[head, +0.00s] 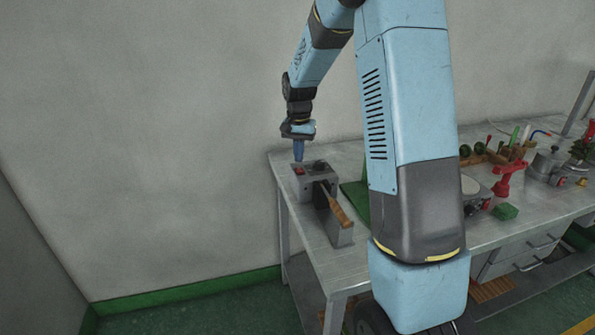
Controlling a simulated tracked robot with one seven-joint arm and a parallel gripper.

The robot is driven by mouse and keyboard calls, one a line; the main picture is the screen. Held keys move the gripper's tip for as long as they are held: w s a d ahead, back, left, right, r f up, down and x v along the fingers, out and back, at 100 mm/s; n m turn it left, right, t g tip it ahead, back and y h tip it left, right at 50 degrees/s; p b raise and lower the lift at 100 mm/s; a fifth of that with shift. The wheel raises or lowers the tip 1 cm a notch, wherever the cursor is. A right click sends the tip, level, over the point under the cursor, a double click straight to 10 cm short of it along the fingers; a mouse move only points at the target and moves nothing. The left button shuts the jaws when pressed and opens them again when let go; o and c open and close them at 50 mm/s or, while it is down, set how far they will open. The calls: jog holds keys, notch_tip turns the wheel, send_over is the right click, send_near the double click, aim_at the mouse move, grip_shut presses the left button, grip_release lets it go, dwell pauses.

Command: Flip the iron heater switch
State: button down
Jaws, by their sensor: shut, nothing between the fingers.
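The iron heater (326,176) is a small grey metal box at the left end of the workbench. Its red switch (299,171) sits on the top left, beside a dark round knob (320,166). An iron with a wooden handle (338,209) rests at the heater's front, pointing toward me. My gripper (298,158) points straight down just above the red switch, with its blue fingers shut and empty. The fingertips are very close to the switch; I cannot tell whether they touch it.
The grey workbench (318,240) stands against a plain wall. A green mat (356,194) lies right of the heater, partly hidden by my arm. Farther right are a red clamp-like tool (510,178), a green block (505,212) and several tools. The bench's left corner is clear.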

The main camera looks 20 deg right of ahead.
aim_at(299, 169)
notch_tip(299, 169, up, 4)
jog(key=shift+r, duration=0.2)
dwell(0.4)
jog(key=s+r+n+t, duration=0.3)
jog(key=s+r, duration=1)
jog(key=s, duration=0.4)
jog(key=s+n+t, duration=0.2)
jog(key=s+n, duration=0.1)
jog(key=s, duration=1.5)
jog(key=shift+a+t, duration=0.3)
jog(key=shift+a, duration=0.05)
jog(key=shift+r, duration=0.1)
